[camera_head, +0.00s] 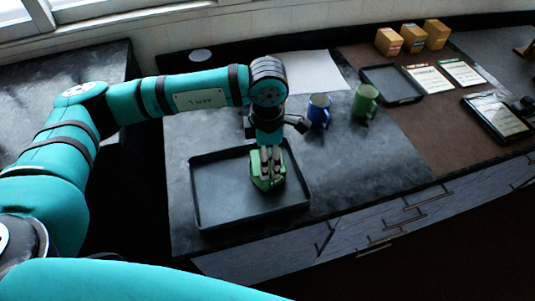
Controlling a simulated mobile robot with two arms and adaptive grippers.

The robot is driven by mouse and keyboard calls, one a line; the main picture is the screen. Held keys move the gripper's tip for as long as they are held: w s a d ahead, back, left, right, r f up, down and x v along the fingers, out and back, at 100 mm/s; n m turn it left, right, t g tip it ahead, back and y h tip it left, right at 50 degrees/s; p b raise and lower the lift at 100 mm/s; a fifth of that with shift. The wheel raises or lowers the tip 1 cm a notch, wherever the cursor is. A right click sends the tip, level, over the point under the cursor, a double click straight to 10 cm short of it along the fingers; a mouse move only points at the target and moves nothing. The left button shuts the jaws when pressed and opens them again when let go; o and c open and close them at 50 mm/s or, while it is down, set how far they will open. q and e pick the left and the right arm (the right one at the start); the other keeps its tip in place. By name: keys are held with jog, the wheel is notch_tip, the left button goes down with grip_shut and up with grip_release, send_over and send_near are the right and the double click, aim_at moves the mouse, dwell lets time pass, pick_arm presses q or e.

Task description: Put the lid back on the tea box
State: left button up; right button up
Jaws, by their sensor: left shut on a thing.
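A small green tea box (267,184) stands in the right part of a dark tray (222,205) on the near counter. My left gripper (270,165) points down over it, its fingers close together and shut on the green piece at the top, which appears to be the lid. The lid and box look alike in green, and the fingers cover much of them, so I cannot tell where one ends, or whether the lid is seated. My right gripper is not in view.
A blue mug (318,110) and a green mug (365,102) stand right of the tray. Further right are an empty dark tray (392,84), cards (427,78), a framed tablet (497,116) and wooden boxes (413,37). White paper (314,72) lies behind the mugs.

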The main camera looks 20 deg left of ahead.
pick_arm(q)
jog(key=shift+b, duration=0.45)
dwell(0.6)
jog(key=o, duration=1.2)
jog(key=shift+o, duration=0.4)
jog(key=shift+r, duration=0.1)
jog(key=shift+r+p, duration=1.4)
jog(key=shift+r, duration=2)
jog(key=shift+c, duration=0.3)
grip_shut()
